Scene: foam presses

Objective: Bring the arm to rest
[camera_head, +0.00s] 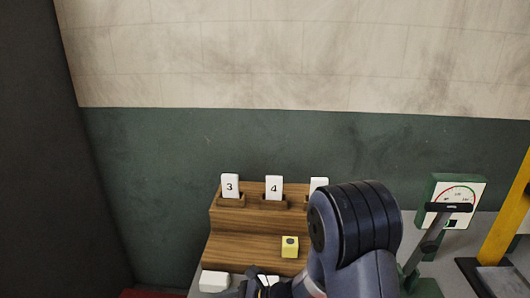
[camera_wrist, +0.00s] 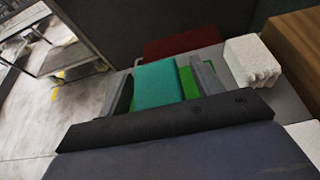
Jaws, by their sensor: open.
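My arm (camera_head: 355,225) rises from the bottom of the head view, bent, in front of the right part of a wooden stepped rack. My gripper shows only in part at the bottom edge there, near the rack's lower front. In the wrist view my gripper (camera_wrist: 163,85) is open, with a grey finger on each side. A teal block (camera_wrist: 157,82) and a green surface (camera_wrist: 188,82) show between the fingers. I cannot tell whether the teal block touches a finger.
The wooden rack (camera_head: 225,225) carries number cards 3 (camera_head: 230,186) and 4 (camera_head: 274,188), and a yellow block (camera_head: 290,247). A white block (camera_head: 214,281) is at lower left. A green gauge device (camera_head: 455,200) and yellow frame (camera_head: 508,215) stand right. A rough white block (camera_wrist: 252,62) lies beside the fingers.

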